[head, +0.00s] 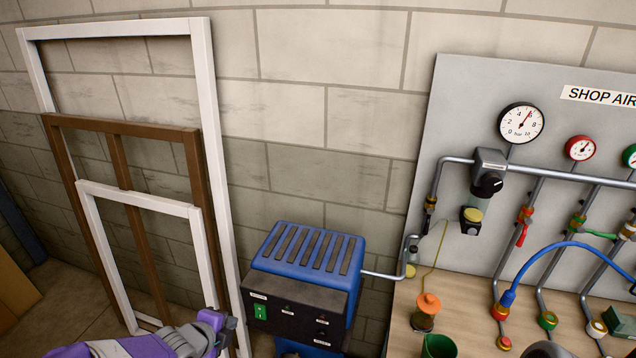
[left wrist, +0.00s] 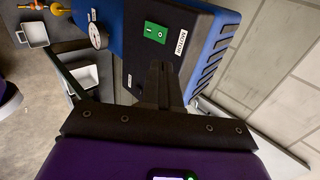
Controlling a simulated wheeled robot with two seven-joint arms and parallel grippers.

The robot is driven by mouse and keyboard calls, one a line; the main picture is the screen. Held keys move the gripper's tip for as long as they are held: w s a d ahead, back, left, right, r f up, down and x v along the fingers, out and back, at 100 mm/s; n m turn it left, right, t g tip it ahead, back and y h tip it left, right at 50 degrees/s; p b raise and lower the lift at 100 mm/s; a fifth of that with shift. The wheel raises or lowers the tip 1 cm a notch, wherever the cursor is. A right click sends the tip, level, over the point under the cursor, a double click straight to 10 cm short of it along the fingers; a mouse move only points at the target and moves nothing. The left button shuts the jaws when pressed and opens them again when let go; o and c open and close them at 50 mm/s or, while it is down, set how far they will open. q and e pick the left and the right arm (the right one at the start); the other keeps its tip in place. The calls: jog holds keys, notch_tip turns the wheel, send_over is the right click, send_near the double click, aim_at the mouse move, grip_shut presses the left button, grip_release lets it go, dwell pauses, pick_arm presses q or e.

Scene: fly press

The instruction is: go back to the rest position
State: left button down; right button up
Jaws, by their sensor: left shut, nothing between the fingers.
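My left gripper shows in the left wrist view (left wrist: 160,85) with its dark fingers together and nothing between them. The fingers are in front of the blue and black machine, near its green switch (left wrist: 156,33); I cannot tell the exact gap. In the head view my purple and grey left arm comes in along the bottom edge, left of the machine. The fingertips cannot be made out there. My right gripper is not seen in either view.
The blue machine (head: 309,248) stands against the block wall. Empty white and brown frames (head: 202,150) lean left of it. On the right, a grey panel (head: 455,100) carries gauges, pipes and a blue hose (head: 545,250) above a wooden bench (head: 470,320) with a green cup (head: 438,346).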

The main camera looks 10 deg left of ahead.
pick_arm(q)
jog(key=s+d+f+n+g+h+b, duration=0.1)
jog(key=d+f+n+g+h+b, duration=0.1)
jog(key=d+f+n, duration=0.6)
jog(key=s+d+f+n+g+h+b, duration=0.1)
jog(key=d+f+n+g, duration=0.3)
jog(key=f, duration=0.8)
jog(key=s+d+f+n+g+b, duration=0.2)
jog(key=s+d+f+n+g, duration=0.1)
jog(key=s+d+f+n, duration=0.6)
notch_tip(320, 180, down, 5)
jog(key=s, duration=0.2)
jog(key=shift+s+d+r+n+h+b, duration=0.15)
jog(key=shift+s+d+n+h+b, duration=0.15)
jog(key=shift+s+d, duration=0.1)
